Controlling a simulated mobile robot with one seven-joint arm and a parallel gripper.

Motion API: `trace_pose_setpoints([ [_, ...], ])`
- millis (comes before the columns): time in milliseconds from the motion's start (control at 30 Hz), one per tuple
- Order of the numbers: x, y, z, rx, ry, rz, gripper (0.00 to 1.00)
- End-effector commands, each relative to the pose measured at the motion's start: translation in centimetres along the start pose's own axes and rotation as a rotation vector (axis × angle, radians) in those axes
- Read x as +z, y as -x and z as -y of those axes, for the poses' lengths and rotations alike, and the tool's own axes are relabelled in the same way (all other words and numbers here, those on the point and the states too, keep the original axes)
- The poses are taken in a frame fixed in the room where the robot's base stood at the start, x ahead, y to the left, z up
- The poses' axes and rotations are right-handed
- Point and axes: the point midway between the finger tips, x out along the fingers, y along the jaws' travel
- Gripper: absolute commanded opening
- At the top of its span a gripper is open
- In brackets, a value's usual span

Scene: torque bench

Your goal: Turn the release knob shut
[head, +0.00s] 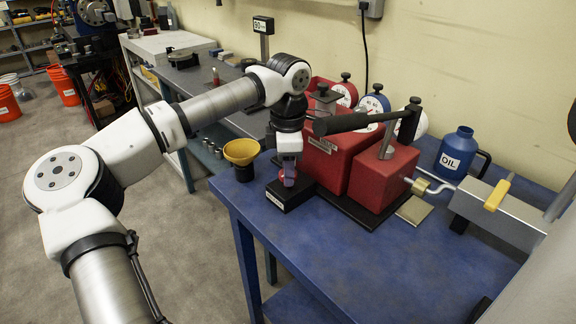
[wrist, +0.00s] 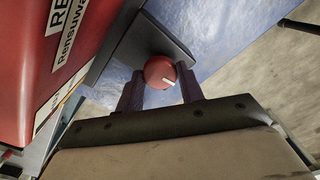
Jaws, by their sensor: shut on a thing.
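The release knob (wrist: 160,71) is a round red knob with a white mark on its face. It sits on a small black block (head: 290,194) at the left front foot of the red pump unit (head: 330,150). My gripper (wrist: 160,92) is shut on the knob, with a dark finger on each side of it in the wrist view. In the head view my gripper (head: 289,178) points down over the block and hides much of the knob. The knob's shaft is hidden.
A yellow funnel (head: 241,152) stands close left of my gripper. A dark pump lever (head: 360,120) reaches over the red unit. Dial gauges (head: 374,105) stand behind, a blue oil jug (head: 457,153) at right. The front of the blue bench (head: 350,262) is clear.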

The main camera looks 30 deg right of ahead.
Motion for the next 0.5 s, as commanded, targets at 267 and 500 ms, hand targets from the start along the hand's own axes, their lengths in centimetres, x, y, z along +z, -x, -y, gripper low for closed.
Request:
trace_pose_setpoints([
  [267, 0.05, 0.09, -0.03, 0.002, -0.121, 0.002, 0.15],
  [500, 0.05, 0.07, -0.03, 0.002, -0.157, 0.002, 0.15],
])
